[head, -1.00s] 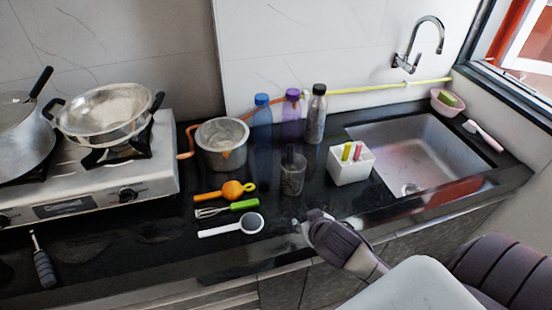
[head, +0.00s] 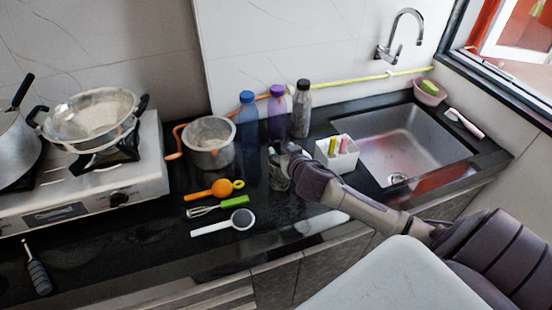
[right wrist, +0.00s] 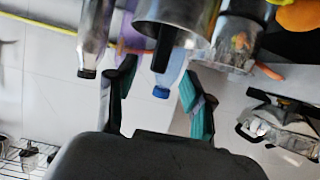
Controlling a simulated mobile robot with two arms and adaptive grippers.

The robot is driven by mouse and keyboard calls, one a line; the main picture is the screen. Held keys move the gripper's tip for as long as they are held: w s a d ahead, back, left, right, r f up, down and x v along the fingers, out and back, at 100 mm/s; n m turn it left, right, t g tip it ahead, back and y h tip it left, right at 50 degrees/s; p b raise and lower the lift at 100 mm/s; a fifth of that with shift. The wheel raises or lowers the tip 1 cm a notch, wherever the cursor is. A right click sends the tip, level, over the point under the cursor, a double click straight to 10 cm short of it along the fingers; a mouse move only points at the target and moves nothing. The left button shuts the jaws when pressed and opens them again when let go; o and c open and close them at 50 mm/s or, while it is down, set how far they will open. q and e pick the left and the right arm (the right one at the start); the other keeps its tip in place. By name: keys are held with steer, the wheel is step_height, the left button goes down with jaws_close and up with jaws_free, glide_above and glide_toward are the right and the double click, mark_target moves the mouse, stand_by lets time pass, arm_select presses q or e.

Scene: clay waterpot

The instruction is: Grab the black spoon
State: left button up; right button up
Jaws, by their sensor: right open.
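A black handle (right wrist: 163,48), which looks like the black spoon's, sticks out of a grey metal cup (right wrist: 178,14) in the right wrist view, where the scene appears upside down. The cup (head: 279,180) stands on the dark counter in the head view, partly behind my right gripper. My right gripper (head: 284,149) is at the cup's top. In the right wrist view, my right gripper (right wrist: 158,78) is open, with its fingers on either side of the handle's line and nothing visibly clamped. The spoon's lower part is hidden in the cup. My left gripper is not in view.
Blue (head: 248,130), purple (head: 277,115) and dark-capped (head: 301,110) bottles stand just behind the cup. A white holder (head: 340,160) and sink (head: 425,145) are to the right.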

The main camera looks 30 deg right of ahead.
mark_target(278, 147)
steer(key=shift+w, duration=0.4)
steer(key=p+x, duration=0.1)
steer(key=x, duration=0.3)
steer(key=shift+f, duration=0.3)
steer(key=shift+c, duration=1.3)
jaws_close()
